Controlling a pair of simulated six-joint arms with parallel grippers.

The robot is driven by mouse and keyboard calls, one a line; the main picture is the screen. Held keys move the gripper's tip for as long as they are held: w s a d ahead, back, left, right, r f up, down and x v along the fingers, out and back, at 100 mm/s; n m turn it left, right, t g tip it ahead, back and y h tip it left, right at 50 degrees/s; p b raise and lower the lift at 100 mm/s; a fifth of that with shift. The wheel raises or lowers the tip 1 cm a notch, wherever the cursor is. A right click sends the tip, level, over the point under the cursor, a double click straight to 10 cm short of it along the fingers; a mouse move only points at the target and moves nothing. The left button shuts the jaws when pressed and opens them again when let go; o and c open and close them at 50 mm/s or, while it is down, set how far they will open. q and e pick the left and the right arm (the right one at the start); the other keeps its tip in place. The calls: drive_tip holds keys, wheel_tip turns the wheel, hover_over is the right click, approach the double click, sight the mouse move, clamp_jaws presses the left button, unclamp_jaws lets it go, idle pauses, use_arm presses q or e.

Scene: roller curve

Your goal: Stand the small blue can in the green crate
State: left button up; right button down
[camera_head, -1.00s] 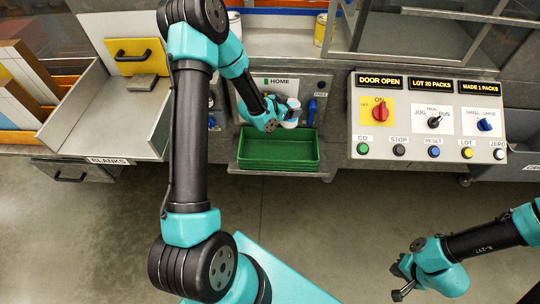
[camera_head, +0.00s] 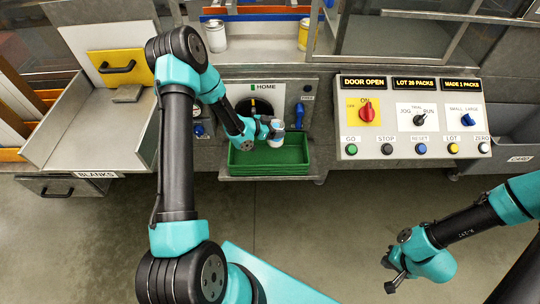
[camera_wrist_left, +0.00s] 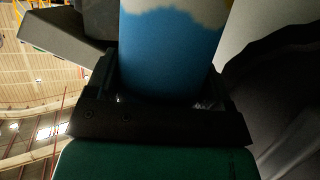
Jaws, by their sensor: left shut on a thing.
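The green crate (camera_head: 268,171) sits on a ledge below the HOME panel in the head view, and no can shows standing in it. My left gripper (camera_head: 272,128) is shut on the small blue can (camera_head: 276,142), over the back right part of the crate. In the head view the can is small and mostly pale. In the left wrist view the blue can (camera_wrist_left: 170,52) has a cream wavy band and sits between the jaws. Its height above the crate floor is hard to tell. My right gripper (camera_head: 390,274) is empty and looks open, low at the right.
A control panel (camera_head: 410,150) with knobs and buttons stands right of the crate. A blue handle (camera_head: 299,113) is behind the crate's right side. A tray marked BLANKS (camera_head: 90,130) is at the left. Two tins (camera_head: 215,37) (camera_head: 304,33) stand on the back shelf.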

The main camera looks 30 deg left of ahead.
use_arm(q)
wheel_tip(320, 180, down, 13)
drive_tip(key=shift+f, duration=0.2)
drive_tip(key=shift+w+a, duration=0.1)
drive_tip(key=w, duration=0.1)
drive_tip(key=w+a, duration=0.1)
drive_tip(key=w+f, duration=0.1)
drive_tip(key=shift+w+a+f, duration=0.1)
drive_tip(key=shift+w+a, duration=0.05)
drive_tip(key=shift+a, duration=0.25)
drive_tip(key=shift+f, duration=0.2)
drive_tip(key=o, duration=0.7)
drive_tip(key=shift+r, duration=0.15)
